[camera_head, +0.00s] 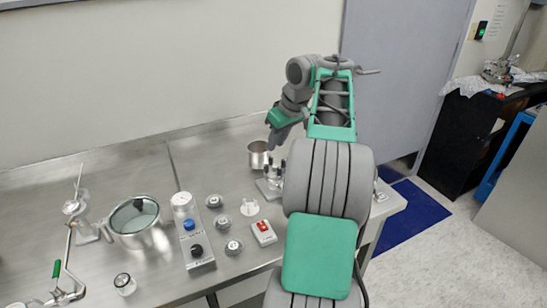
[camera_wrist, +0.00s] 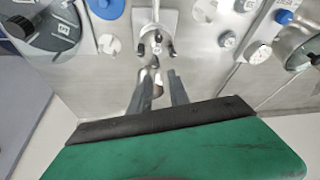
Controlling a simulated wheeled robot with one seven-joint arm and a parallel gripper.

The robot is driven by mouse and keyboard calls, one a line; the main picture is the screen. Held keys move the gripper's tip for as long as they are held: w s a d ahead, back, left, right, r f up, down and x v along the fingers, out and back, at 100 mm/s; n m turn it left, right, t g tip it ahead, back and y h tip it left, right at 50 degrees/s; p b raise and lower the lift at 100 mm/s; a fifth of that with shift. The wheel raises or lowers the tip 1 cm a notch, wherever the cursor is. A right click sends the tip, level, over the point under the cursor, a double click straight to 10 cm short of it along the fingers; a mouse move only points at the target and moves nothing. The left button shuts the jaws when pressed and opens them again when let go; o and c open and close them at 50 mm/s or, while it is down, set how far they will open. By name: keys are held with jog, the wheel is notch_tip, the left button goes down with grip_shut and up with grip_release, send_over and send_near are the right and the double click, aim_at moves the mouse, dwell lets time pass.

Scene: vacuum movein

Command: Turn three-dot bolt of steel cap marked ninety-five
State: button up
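Several small round steel caps sit on the steel bench. In the head view one is at the far left of the group (camera_head: 214,201), and a nearer cap (camera_head: 233,247) lies by the knob panel. A cap also shows in the wrist view (camera_wrist: 227,40). Their numbers and dot marks are too small to read, so I cannot tell which is marked ninety-five. My gripper (camera_wrist: 158,75) points down over the bench, its two fingers apart. A shiny metal thing shows between them; I cannot tell whether it is touched. The caps are apart from the fingers.
A knob panel (camera_head: 197,253), a lidded pot (camera_head: 135,235), a white disc (camera_head: 250,207) and a red switch box (camera_head: 264,233) stand on the bench. A pronged stand (camera_wrist: 157,20) is close to my gripper. A steel cup (camera_head: 258,156) stands behind. A dark dial (camera_wrist: 40,35) shows at left.

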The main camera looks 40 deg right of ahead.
aim_at(271, 157)
jog(key=b+x, duration=0.1)
jog(key=x, duration=0.4)
jog(key=b+x, duration=0.1)
jog(key=x, duration=0.1)
jog(key=shift+w+d+f+b, duration=0.1)
jog(key=shift+d+f+b, duration=0.15)
jog(key=shift+d+b, duration=0.1)
jog(key=shift+c, duration=0.3)
grip_shut()
